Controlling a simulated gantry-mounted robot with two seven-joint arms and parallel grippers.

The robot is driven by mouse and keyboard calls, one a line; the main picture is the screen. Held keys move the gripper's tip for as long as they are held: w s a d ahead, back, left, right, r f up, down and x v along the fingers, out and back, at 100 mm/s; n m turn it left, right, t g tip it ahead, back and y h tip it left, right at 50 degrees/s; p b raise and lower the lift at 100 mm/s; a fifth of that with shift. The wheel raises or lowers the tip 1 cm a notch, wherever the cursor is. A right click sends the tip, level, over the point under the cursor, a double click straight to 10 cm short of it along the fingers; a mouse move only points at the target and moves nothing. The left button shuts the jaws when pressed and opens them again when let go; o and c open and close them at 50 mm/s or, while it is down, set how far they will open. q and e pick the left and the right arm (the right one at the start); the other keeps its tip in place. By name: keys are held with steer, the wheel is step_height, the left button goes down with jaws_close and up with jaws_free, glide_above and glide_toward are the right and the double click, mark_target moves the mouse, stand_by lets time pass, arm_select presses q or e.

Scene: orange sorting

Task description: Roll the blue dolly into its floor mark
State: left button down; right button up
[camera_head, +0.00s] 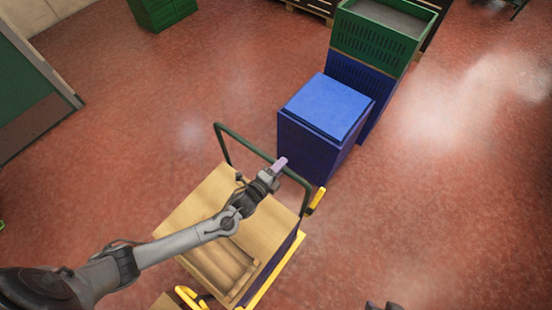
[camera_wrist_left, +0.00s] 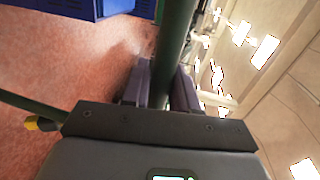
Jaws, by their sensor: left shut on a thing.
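The dolly (camera_head: 205,205) stands in the lower middle of the head view, with a pale wooden deck, a dark blue side, yellow edging and a dark green hoop handle (camera_head: 245,144). My left arm reaches across the deck. My left gripper (camera_head: 277,168) is shut on the handle's top bar. In the left wrist view the green bar (camera_wrist_left: 176,35) passes between its two fingers (camera_wrist_left: 158,82). Only a bit of my right gripper (camera_head: 384,305) shows at the bottom edge, apart from the dolly; its jaws are unclear. I see no floor mark.
A blue lidded box (camera_head: 322,112) stands just beyond the handle, with a green crate (camera_head: 384,40) on a blue one behind it. A green door (camera_head: 30,95) is at the left, a green cabinet (camera_head: 160,10) at the back. Red floor lies open left and right.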

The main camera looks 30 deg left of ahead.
arm_select(q)
steer(key=shift+r, duration=0.2)
steer(key=c, duration=1.2)
jaws_free()
steer(key=shift+c, duration=0.2)
steer(key=shift+o, duration=1.1)
steer(key=shift+s+a+f, duration=0.1)
steer(key=shift+s+f, duration=0.05)
steer(key=shift+s, duration=0.1)
steer(key=v, duration=1)
steer(key=shift+s, duration=0.4)
